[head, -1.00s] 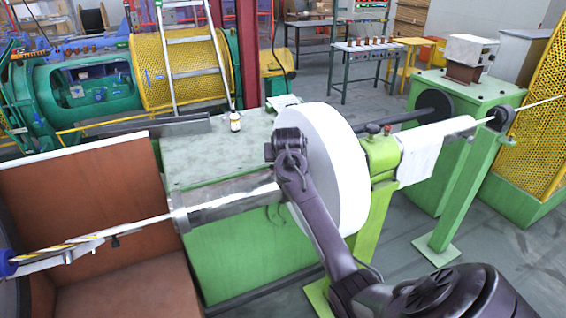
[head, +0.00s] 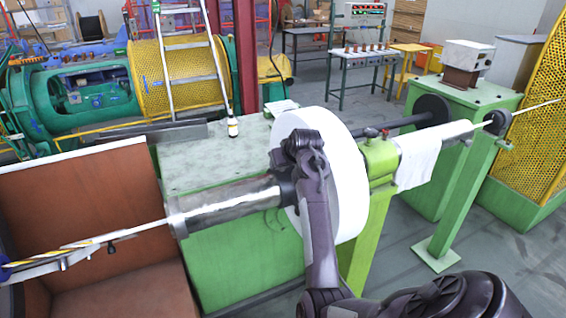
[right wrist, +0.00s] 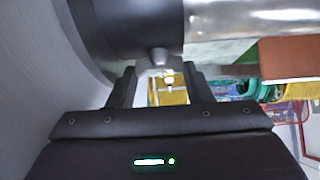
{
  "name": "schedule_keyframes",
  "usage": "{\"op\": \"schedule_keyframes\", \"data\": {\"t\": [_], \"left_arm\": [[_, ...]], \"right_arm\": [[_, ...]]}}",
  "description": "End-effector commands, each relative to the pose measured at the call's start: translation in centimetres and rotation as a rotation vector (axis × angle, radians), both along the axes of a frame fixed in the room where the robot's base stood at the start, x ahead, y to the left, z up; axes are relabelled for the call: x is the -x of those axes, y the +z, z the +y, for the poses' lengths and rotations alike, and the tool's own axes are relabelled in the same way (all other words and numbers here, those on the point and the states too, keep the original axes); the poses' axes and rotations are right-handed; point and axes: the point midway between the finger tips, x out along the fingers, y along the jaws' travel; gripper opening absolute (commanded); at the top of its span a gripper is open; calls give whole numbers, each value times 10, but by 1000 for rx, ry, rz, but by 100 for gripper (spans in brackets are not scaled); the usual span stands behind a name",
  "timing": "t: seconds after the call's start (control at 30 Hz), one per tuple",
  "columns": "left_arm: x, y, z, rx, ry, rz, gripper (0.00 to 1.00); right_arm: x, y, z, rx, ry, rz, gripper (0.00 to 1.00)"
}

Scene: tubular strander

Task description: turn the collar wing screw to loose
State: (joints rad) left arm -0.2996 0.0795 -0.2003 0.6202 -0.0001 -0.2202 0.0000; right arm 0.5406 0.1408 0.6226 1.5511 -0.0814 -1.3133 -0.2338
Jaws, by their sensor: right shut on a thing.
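The collar (right wrist: 130,25) is a dark cylinder around the shiny metal tube (right wrist: 250,15), beside a large white disc (right wrist: 40,65). In the right wrist view the wing screw (right wrist: 160,57) shows as a small grey stub under the collar. My right gripper (right wrist: 162,84) has a finger on each side of the screw and is shut on it; the exact contact is hard to see. In the head view my right arm's dark wrist stands in front of the white disc (head: 345,185), and the screw is hidden there. My left gripper is not in view.
The metal tube (head: 225,203) runs left over the green machine bed (head: 235,262). A small bottle (head: 233,127) stands on the bed's top. A brown open box (head: 75,205) lies at left. A white cloth (head: 418,158) hangs right of the disc.

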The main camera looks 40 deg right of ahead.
Motion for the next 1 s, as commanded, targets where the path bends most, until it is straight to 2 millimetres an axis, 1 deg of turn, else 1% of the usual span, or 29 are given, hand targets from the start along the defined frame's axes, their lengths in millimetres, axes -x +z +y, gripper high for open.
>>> {"op": "schedule_keyframes", "data": {"t": [0.1,0.13,0.27,0.3,0.57,0.67,0.77,1.0], "left_arm": [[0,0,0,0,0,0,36],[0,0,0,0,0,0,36],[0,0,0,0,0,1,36],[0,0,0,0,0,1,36],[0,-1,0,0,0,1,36],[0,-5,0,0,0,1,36],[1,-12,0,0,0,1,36],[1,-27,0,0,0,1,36]], "right_arm": [[1,-3,1,-4,-1,6,23],[1,-3,1,-4,-1,6,48],[0,-2,1,-4,-1,5,65],[0,-2,0,-3,-1,4,67],[1,0,0,-2,-1,1,67],[5,4,2,-1,-2,0,67],[15,13,6,1,-1,-2,67],[41,41,16,-1,-2,0,67]]}}
